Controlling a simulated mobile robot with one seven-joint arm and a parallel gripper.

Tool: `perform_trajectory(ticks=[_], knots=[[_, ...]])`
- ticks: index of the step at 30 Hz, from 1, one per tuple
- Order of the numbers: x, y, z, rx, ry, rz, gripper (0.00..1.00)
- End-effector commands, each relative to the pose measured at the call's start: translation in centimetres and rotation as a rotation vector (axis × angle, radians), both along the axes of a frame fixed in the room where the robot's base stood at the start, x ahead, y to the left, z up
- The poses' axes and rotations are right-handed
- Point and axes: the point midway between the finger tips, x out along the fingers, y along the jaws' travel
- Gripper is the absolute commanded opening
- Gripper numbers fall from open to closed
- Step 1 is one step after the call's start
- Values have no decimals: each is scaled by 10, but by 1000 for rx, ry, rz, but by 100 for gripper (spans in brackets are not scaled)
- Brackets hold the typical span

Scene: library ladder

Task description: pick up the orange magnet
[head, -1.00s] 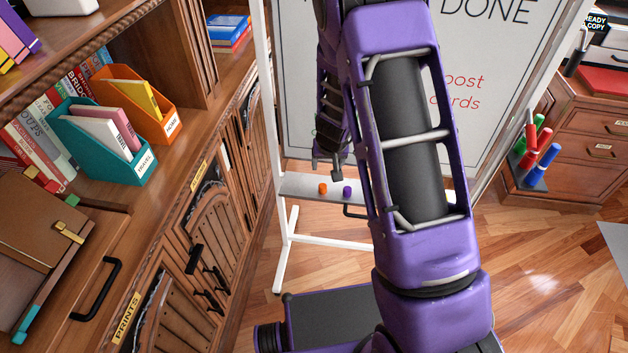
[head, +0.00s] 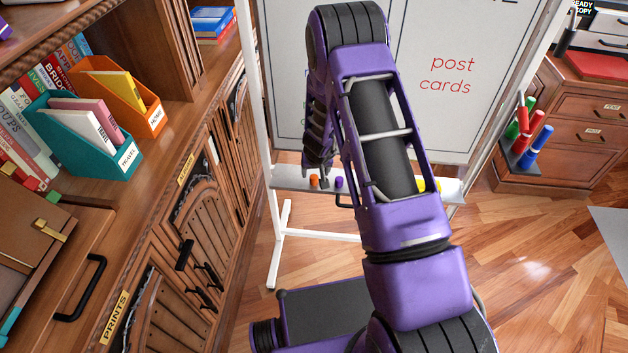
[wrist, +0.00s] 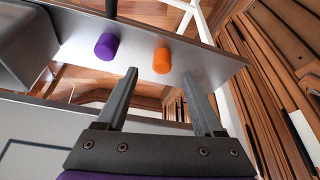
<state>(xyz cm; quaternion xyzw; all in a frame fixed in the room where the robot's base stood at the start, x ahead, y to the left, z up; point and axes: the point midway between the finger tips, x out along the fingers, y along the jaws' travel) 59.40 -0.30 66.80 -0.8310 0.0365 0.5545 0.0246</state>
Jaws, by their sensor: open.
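The orange magnet (head: 314,180) stands on the whiteboard's tray (head: 288,183), left of the purple magnet (head: 339,182). In the wrist view the orange magnet (wrist: 162,60) is a short cylinder on the metal tray (wrist: 215,68). My gripper (wrist: 160,72) is open and empty, and the magnet appears between the lines of its two fingers, a little beyond the tips. The purple magnet (wrist: 105,47) lies outside the left finger. In the head view my gripper (head: 318,172) is just above the tray by the orange magnet, partly hidden by my arm.
The whiteboard (head: 450,120) rises behind the tray. A wooden cabinet (head: 190,220) with books and file boxes stands close on the left. A marker holder (head: 525,150) is at right.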

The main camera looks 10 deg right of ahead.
Motion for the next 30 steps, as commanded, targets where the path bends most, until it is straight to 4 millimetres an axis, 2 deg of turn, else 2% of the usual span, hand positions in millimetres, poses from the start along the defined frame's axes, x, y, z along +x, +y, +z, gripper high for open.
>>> perform_trajectory(ticks=[1,6,15,17,27,30], knots=[[1,2,-11,1,3,-2,69],[9,2,-31,-1,2,0,69],[12,2,-35,0,1,-1,69],[12,2,-35,0,1,-1,60],[12,2,-35,0,1,-1,0],[12,2,-35,0,1,-1,0]])
